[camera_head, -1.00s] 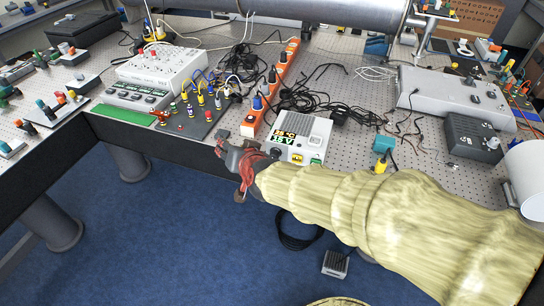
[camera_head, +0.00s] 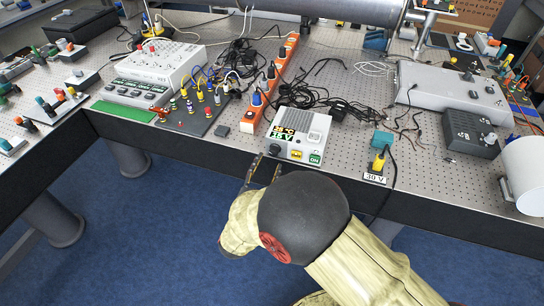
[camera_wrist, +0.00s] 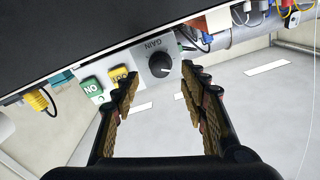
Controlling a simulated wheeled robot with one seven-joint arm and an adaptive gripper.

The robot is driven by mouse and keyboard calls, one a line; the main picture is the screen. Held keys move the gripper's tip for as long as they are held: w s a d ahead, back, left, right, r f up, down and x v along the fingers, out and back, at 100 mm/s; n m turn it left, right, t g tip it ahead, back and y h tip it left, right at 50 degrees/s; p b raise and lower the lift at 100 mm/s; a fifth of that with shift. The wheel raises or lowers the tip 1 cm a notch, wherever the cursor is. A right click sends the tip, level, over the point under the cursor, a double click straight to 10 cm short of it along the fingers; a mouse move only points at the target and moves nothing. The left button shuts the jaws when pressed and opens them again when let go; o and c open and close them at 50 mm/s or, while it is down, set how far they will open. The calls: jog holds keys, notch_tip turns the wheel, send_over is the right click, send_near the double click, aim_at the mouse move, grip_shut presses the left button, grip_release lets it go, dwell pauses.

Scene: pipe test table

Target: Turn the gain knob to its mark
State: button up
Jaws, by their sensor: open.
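The gain knob (camera_wrist: 159,64) is a round black knob on the pale front panel of a small box (camera_head: 317,124), under the label GAIN. A short white pointer line shows on its lower right in the wrist view; I cannot make out the target mark. In the head view the knob (camera_head: 274,149) is at the left end of the box's front. My gripper (camera_wrist: 160,82) is open and empty, its fingers apart with the knob between and just beyond the tips. In the head view my gripper (camera_head: 266,165) is just in front of the knob; contact cannot be told.
A yellow plug (camera_head: 379,163) is at the table edge to the right. An orange power strip (camera_head: 270,88) and black cables lie behind. The floor in front is free.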

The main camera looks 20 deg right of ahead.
aim_at(272, 154)
jog(key=shift+b+x, duration=0.45)
jog(key=shift+x, duration=2.15)
jog(key=c, duration=0.3)
jog(key=c, duration=0.7)
grip_shut()
